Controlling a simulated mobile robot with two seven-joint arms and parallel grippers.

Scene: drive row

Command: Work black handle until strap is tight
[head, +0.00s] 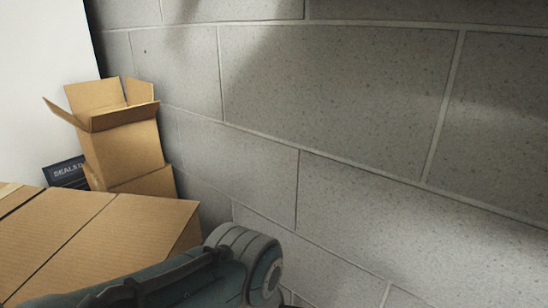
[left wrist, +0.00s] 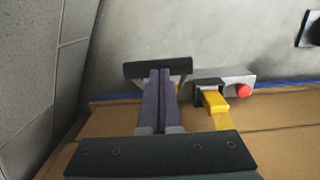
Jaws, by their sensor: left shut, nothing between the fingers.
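In the left wrist view my left gripper (left wrist: 160,72) is shut and empty, its two purple-grey fingers pressed together. A dark crosswise bar (left wrist: 134,71) with grey side pieces, which looks like the black handle, lies at the fingertips. The tips overlap its middle; I cannot tell whether they touch it. To its right is a grey metal body (left wrist: 232,76) with a red knob (left wrist: 244,90) and a black part. A yellow strap (left wrist: 216,102) runs from there over a cardboard surface. How tight it is I cannot tell. My right gripper is not in view.
The head view shows a grey block wall (head: 340,90), an open cardboard box (head: 125,150) at the left and a large carton (head: 90,240) in front. Part of my arm crosses the bottom. A dark object (left wrist: 311,28) is at the wrist view's upper right.

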